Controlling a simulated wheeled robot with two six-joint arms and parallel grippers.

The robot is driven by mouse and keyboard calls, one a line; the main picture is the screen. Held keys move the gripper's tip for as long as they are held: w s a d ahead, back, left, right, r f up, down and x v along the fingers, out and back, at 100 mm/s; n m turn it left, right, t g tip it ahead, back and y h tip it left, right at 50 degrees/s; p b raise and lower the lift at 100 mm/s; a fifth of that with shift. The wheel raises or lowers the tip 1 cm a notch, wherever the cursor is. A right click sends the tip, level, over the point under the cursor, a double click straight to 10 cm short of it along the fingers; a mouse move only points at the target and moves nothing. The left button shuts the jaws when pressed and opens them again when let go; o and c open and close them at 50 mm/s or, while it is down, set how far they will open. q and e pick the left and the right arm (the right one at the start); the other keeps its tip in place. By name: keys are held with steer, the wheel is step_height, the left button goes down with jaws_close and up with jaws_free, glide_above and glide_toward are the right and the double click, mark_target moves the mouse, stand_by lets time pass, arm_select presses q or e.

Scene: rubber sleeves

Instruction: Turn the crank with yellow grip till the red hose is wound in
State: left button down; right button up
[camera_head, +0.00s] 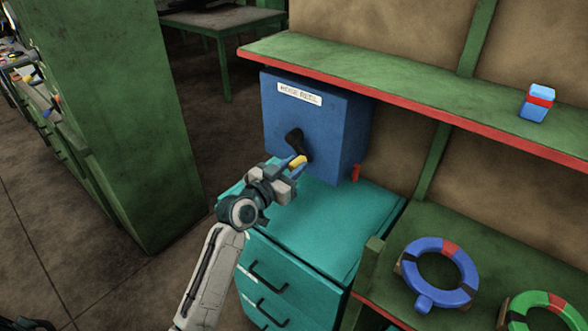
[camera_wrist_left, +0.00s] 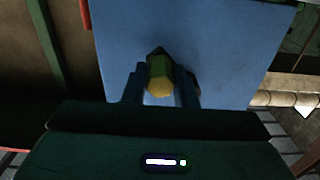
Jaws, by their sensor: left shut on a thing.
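The blue hose reel box (camera_head: 318,125) stands on a teal drawer cabinet, with a white label reading "HOSE REEL" on its front. Its black crank arm (camera_head: 295,138) slants down to the right to a yellow grip (camera_head: 298,161). My left gripper (camera_head: 294,165) is shut on the yellow grip. In the left wrist view the grip (camera_wrist_left: 160,87) sits between the two fingers in front of the blue box face. A short red piece (camera_head: 356,173), perhaps the hose end, shows at the box's lower right side. My right gripper is not in view.
A green shelf with a red edge (camera_head: 420,105) runs close above and right of the box. The teal cabinet top (camera_head: 325,225) is bare in front of it. A blue ring (camera_head: 470,270) and a green ring lie on the lower shelf. A tall green cabinet (camera_head: 130,120) stands left.

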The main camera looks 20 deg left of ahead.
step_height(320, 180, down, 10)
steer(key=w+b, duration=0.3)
steer(key=b, duration=0.7)
arm_select(q)
steer(key=w+a+f+m+b, duration=0.1)
steer(key=a+m+b, duration=0.5)
steer(key=m, duration=0.8)
steer(key=shift+w+a+b, duration=0.2)
steer(key=shift+w+b, duration=0.3)
steer(key=shift+w, duration=0.15)
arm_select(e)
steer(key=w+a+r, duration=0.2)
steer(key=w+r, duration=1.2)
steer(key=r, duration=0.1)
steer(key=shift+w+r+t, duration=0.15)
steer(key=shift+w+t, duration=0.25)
arm_select(q)
steer(key=c, duration=1.2)
jaws_free()
steer(key=shift+o, duration=0.2)
